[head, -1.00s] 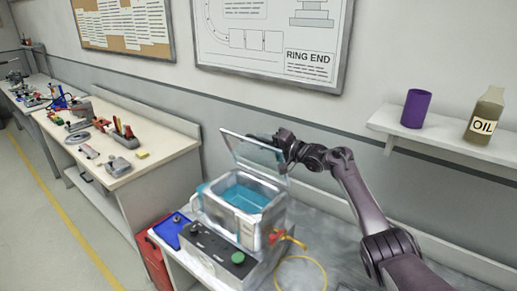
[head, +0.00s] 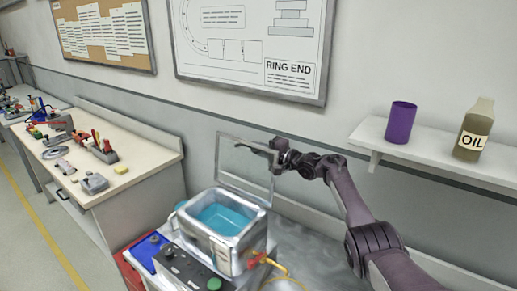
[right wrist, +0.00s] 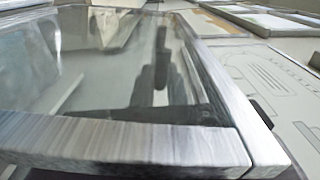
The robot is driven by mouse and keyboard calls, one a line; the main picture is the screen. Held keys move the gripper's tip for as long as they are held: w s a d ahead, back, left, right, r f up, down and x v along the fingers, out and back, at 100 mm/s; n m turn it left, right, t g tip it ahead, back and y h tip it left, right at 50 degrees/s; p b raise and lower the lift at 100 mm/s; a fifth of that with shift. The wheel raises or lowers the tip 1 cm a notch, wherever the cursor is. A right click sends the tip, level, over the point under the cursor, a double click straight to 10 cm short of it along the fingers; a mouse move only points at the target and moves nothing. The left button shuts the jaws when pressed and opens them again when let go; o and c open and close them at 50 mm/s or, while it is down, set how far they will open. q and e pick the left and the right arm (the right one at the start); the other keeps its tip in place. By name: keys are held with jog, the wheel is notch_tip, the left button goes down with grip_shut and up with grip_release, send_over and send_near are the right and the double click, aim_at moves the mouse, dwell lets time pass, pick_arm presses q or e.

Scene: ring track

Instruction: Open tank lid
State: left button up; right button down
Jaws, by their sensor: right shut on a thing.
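The tank (head: 208,242) is a metal box on the bench with its top open and blue liquid (head: 222,218) inside. Its lid (head: 240,176), a clear panel in a grey metal frame, stands raised, roughly upright at the tank's back edge. My right gripper (head: 256,149) is at the lid's upper right corner and is shut on the lid. In the right wrist view the lid's frame (right wrist: 120,143) and clear panel fill most of the picture. My left gripper is not in view.
A control box with a green button (head: 214,284) sits before the tank, beside a blue tray (head: 148,250). A wall shelf (head: 425,150) at right holds a purple cup (head: 400,123) and an oil bottle (head: 473,130). A tool-covered workbench (head: 140,176) stands at left.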

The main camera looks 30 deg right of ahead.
jog(key=shift+f, duration=0.2)
jog(key=c, duration=1.5)
grip_release()
jog(key=shift+d, duration=0.15)
jog(key=v, duration=0.8)
jog(key=shift+b, duration=0.45)
jog(key=shift+w+f, duration=0.1)
